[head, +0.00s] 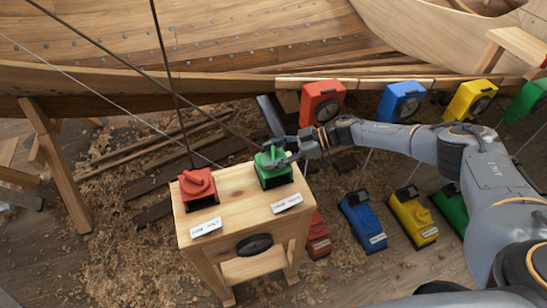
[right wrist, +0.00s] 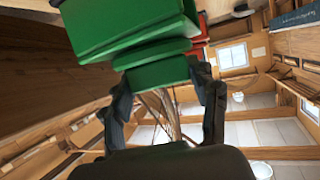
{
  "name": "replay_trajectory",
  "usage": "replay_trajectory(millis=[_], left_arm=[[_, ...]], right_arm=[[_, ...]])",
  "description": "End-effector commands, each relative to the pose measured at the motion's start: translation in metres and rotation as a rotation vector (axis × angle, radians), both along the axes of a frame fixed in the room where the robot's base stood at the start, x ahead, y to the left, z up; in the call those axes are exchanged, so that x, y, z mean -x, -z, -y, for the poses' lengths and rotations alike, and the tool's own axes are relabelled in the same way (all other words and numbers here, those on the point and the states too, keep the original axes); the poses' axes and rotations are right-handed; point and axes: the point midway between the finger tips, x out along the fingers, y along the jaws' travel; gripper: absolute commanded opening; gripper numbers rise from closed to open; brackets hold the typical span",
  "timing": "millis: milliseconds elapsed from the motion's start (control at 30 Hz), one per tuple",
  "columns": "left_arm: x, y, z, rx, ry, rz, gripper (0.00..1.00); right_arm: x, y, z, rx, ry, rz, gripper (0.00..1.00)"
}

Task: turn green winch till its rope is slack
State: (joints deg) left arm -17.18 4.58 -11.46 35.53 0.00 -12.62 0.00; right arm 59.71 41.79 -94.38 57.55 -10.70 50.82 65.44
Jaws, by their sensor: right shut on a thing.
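The green winch (head: 273,178) sits on the top of a small wooden stand (head: 235,208), at its right back corner. My right gripper (head: 284,158) reaches in from the right and is shut on the winch's green knob. In the right wrist view the green knob (right wrist: 155,73) lies between the two dark fingers, with the green winch body (right wrist: 125,25) beyond it. A dark rope (head: 150,76) runs up and left from near the green winch and looks straight. My left gripper is not in view.
A red winch (head: 198,187) stands on the same stand to the left, with its own upright rope. White labels lie before both winches. Red, blue, yellow and green boxes stand to the right, near my right arm. The wooden hull (head: 200,50) fills the back.

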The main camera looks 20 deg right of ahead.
Motion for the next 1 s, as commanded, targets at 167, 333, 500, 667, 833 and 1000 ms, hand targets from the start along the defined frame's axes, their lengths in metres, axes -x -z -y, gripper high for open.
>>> replay_trajectory(millis=[167,333,500,667,833,1000], left_arm=[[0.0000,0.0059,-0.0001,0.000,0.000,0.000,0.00],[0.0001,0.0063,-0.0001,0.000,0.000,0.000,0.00],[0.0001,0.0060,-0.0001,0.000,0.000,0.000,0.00],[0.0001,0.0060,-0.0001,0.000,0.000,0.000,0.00],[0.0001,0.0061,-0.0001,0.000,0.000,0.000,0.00],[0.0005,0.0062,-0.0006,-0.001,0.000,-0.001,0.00]], right_arm=[[-0.0011,-0.0001,0.0002,0.000,-0.030,0.003,0.28],[-0.0008,-0.0008,0.0001,-0.001,-0.040,0.002,0.28],[-0.0007,-0.0011,-0.0002,-0.001,-0.040,0.002,0.28],[-0.0007,-0.0010,-0.0003,-0.001,-0.039,0.003,0.69],[-0.0003,-0.0008,-0.0005,-0.002,-0.039,0.001,0.83],[0.0000,-0.0003,-0.0005,-0.001,-0.040,0.001,0.83]])
